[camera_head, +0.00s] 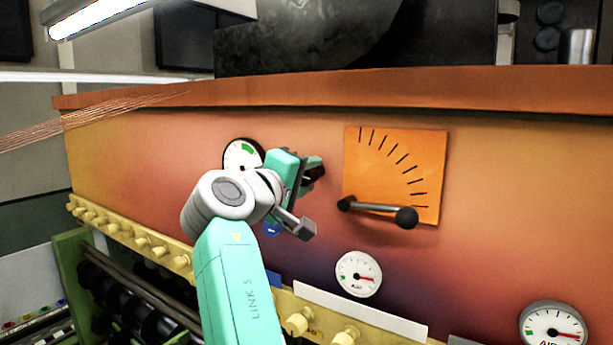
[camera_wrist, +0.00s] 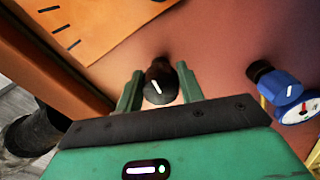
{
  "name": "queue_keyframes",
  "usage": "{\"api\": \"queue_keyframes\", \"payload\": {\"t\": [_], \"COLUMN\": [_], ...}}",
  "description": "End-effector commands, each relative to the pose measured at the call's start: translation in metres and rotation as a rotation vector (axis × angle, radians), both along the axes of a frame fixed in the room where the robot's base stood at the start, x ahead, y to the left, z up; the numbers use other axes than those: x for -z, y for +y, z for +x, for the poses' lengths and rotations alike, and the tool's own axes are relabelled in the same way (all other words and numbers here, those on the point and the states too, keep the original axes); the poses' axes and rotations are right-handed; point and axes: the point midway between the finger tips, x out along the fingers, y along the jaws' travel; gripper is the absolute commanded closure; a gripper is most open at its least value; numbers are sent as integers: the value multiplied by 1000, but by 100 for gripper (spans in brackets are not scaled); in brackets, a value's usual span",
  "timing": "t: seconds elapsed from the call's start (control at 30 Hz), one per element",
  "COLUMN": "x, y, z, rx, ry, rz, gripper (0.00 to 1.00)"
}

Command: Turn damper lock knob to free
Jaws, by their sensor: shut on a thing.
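A black knob (camera_wrist: 161,84) with a short white line on its face stands out from the orange-red panel, close to the orange scale plate; I take it for the damper lock knob. In the wrist view my gripper (camera_wrist: 160,74) has one green finger on each side of it, shut on it. In the head view my gripper (camera_head: 316,172) is at the panel, left of the scale plate (camera_head: 385,160), and mostly hides the knob. The white line is tilted a little from upright in the wrist view. I see no label for free or locked.
A grey lever (camera_head: 375,208) with a dark ball end points right across the plate's lower part. A blue knob (camera_wrist: 280,88) sits to the right in the wrist view. Round gauges (camera_head: 358,274) are below, and a yellow rail with several pegs (camera_head: 142,243) runs along the panel's bottom.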

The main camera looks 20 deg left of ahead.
Motion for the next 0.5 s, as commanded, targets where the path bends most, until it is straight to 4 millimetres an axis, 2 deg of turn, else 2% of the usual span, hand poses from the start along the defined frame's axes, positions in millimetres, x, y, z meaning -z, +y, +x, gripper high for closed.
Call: {"api": "queue_keyframes", "payload": {"t": [0.13, 0.17, 0.23, 0.5], "x": [-1, -1, -1, 0], "y": [-1, -1, 0, 0], "z": [0, 0, 0, -1], "rx": [1, 1, 1, -1], "ry": [-2, -2, -2, -1], "rz": [0, 0, 0, -1], "gripper": [85, 57, 43, 41]}}
